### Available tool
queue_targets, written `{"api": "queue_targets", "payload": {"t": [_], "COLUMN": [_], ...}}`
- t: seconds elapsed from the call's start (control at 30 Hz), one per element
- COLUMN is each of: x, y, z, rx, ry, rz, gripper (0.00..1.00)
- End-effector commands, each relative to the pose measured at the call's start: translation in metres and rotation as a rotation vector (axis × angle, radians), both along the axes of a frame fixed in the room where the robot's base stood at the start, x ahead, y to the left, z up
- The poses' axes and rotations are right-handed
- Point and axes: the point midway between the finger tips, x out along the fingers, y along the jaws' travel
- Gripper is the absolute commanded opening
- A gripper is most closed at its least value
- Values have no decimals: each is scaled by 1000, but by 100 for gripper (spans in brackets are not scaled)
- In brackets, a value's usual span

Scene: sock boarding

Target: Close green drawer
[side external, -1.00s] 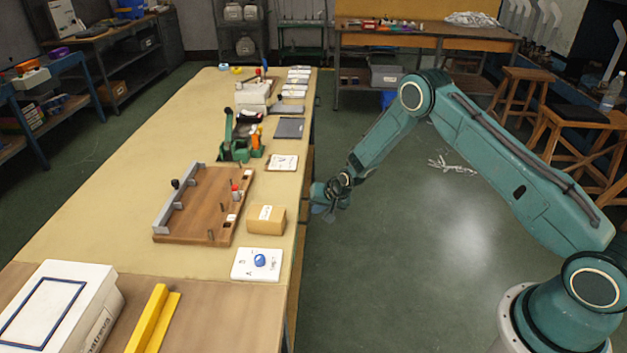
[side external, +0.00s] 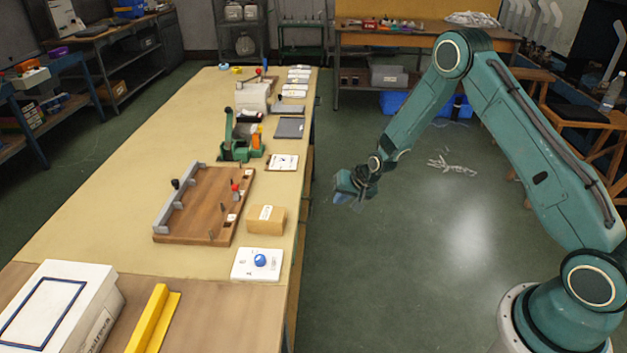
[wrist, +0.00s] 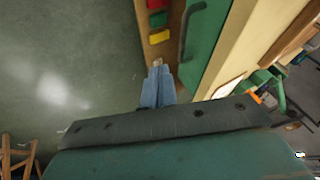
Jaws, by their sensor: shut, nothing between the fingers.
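The green drawer front (wrist: 207,42) shows in the wrist view, upper right of centre, with a dark bar handle (wrist: 187,28). It lies alongside the cream table edge; I cannot tell how far out it stands. In the side view the table hides the drawer front. My gripper (wrist: 158,68) has its pale blue fingers together, empty, near the lower left of the green panel in the wrist view. In the side view my gripper (side external: 348,199) hangs over the floor, right of the table edge, apart from it.
Beside the green front runs a brown wooden strip with red (wrist: 158,36), yellow (wrist: 158,19) and green blocks. The long table (side external: 120,190) carries a wooden fixture board (side external: 205,205), a cardboard box (side external: 266,220) and a blue-button plate (side external: 257,264).

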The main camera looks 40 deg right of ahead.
Motion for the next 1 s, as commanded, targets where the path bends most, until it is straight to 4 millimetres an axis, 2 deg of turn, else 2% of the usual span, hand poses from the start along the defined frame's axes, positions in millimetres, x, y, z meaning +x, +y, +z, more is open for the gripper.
{"api": "queue_targets", "payload": {"t": [0.3,0.77,0.87,1.0], "x": [-18,-23,-23,-27], "y": [-2,-2,0,5], "z": [27,38,48,72], "rx": [-1,-4,-12,-33], "ry": [0,1,-1,1], "rz": [1,6,17,47], "gripper": [0,0,0,0]}}
